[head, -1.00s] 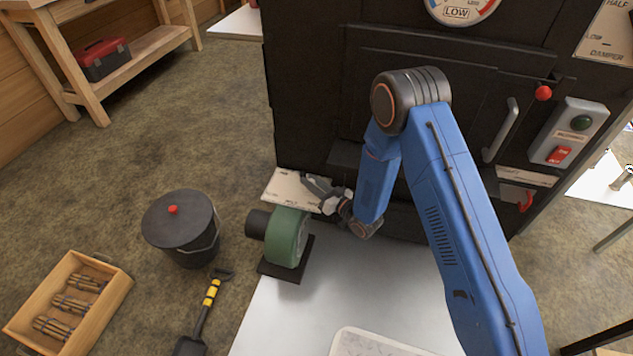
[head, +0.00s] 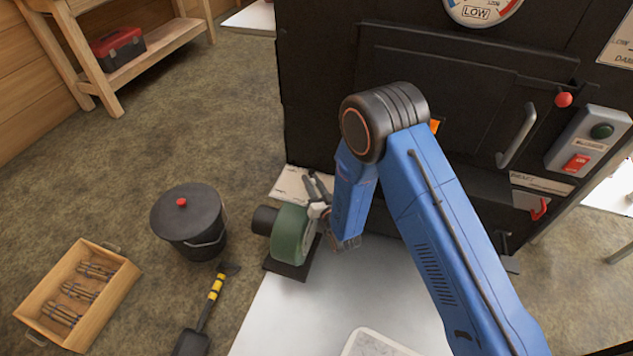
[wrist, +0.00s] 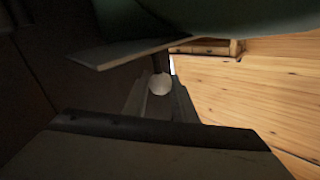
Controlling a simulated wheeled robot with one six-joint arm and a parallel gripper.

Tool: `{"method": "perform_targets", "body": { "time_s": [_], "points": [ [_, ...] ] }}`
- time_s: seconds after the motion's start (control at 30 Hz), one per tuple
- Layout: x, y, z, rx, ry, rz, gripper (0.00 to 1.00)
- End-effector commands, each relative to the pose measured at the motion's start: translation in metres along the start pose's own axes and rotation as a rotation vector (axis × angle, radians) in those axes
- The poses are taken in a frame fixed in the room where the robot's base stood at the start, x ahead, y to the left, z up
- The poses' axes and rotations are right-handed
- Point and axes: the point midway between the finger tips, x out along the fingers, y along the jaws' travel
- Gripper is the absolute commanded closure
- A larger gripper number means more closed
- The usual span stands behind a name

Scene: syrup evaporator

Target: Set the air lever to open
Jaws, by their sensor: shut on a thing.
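My gripper (head: 313,184) is low beside the green blower (head: 291,235), in front of the black evaporator. In the wrist view its fingers close around a pale round knob (wrist: 160,84), which I take as the end of the air lever. The lever's shaft shows dark and thin above the knob; the rest is hidden. The gripper and my arm cover the lever in the head view, so its exact setting cannot be read. A pale plate (head: 287,184) lies behind the blower, close to the fingers.
The evaporator front carries a red knob (head: 563,99), a door handle (head: 517,136), a switch box (head: 589,143) and a red draft handle (head: 540,209). A lidded black bucket (head: 188,225), shovel (head: 206,312) and wooden crate (head: 127,273) stand left on open floor.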

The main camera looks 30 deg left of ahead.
Motion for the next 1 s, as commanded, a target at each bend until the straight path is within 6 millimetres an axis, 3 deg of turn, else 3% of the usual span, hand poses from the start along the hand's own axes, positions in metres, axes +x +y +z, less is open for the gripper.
{"method": "perform_targets", "body": {
  "time_s": [0.4,0.97,1.0],
  "points": [
    [0.0052,-0.0115,0.0045,-0.001,0.041,0.126,1.00],
    [0.0063,-0.0125,0.0050,0.000,0.047,0.147,1.00],
    [0.0063,-0.0125,0.0050,0.000,0.047,0.147,0.68]
  ]
}}
